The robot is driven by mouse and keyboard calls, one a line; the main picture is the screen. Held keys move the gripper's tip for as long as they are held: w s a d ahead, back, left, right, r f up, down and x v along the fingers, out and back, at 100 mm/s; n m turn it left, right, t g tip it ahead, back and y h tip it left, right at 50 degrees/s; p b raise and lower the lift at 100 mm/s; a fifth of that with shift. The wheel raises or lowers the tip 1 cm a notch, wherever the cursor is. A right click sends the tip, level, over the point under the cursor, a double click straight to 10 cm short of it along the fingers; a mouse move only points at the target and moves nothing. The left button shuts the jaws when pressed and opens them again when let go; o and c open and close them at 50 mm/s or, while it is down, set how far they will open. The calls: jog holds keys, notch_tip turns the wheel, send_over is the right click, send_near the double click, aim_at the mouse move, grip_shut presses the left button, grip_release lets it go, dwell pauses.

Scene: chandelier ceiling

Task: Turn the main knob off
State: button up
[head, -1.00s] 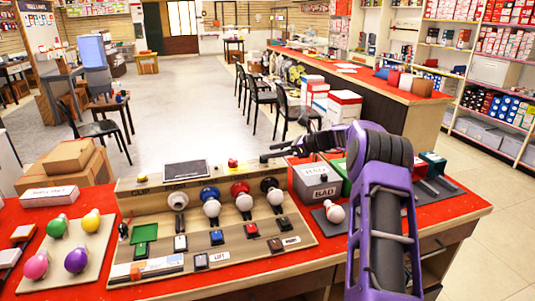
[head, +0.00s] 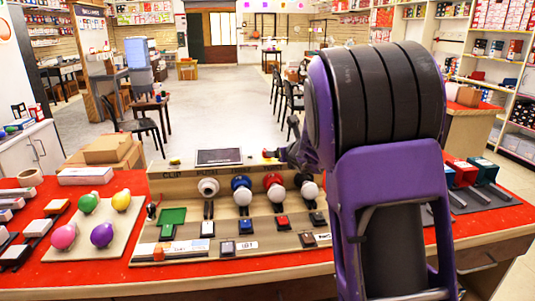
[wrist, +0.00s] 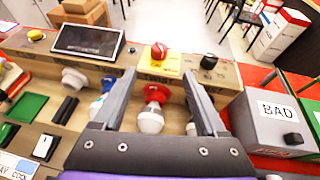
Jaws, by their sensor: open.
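A wooden test panel (head: 180,178) stands on the red bench with a row of bulbs in sockets. On its top ledge, a small black knob (wrist: 208,62) sits right of a red button on a yellow base (wrist: 160,55). I cannot read a label that tells which is the main knob. My gripper (wrist: 159,80) is open and empty above the panel. Its fingers point at the ledge, with the red button between and beyond the tips and the black knob beyond the right tip. In the head view, my arm hides the panel's right end and most of the gripper.
A dark screen (wrist: 88,39) and a yellow button (wrist: 36,35) are further left on the ledge. A red-socketed white bulb (wrist: 152,118) lies below the gripper. A grey box marked BAD (wrist: 272,118) stands to the right. Coloured bulbs sit on a board (head: 84,256) at left.

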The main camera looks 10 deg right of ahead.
aim_at(267, 149)
jog(key=x, duration=1.6)
jog(key=shift+w, duration=0.15)
jog(key=shift+r, duration=0.1)
grip_shut()
